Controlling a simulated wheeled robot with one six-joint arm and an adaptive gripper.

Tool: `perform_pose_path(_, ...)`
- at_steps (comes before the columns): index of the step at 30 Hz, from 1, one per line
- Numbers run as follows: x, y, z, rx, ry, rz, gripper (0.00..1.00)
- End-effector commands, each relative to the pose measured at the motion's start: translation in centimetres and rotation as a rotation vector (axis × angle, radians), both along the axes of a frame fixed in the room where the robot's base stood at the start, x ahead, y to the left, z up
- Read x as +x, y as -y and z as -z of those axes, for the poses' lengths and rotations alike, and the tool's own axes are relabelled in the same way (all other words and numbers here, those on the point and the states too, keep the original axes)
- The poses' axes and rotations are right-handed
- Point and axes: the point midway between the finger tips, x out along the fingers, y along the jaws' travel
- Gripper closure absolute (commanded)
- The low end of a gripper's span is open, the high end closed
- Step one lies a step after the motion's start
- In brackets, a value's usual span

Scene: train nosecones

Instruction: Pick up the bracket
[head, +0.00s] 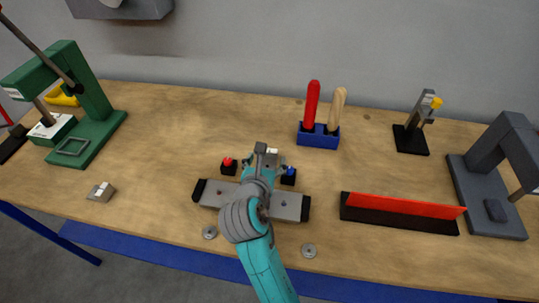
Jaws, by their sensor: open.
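A small grey metal piece (101,192), which looks like the bracket, lies on the left part of the wooden workbench (170,130), near its front edge. My gripper (266,152) is over the middle of the bench, well to the right of that piece. It is open, and I see nothing held in it. My turquoise arm and grey wrist hide part of a grey bar fixture (289,206) with black ends beneath them.
A red button (228,164) and a blue button (289,176) flank my gripper. A red-black strip (400,213) lies right. A green press (92,105) stands left, a dark press (493,180) right. Round washers (309,251) lie in front.

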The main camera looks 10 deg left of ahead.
Motion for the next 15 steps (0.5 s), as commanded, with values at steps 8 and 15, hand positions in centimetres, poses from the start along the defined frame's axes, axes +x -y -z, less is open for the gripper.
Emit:
perform_pose_path(8,1.8,0.1,0.9,0.0,-0.001,0.001,0.23)
perform_pose_path(15,4.5,-0.1,2.8,-0.001,0.0,0.002,0.23)
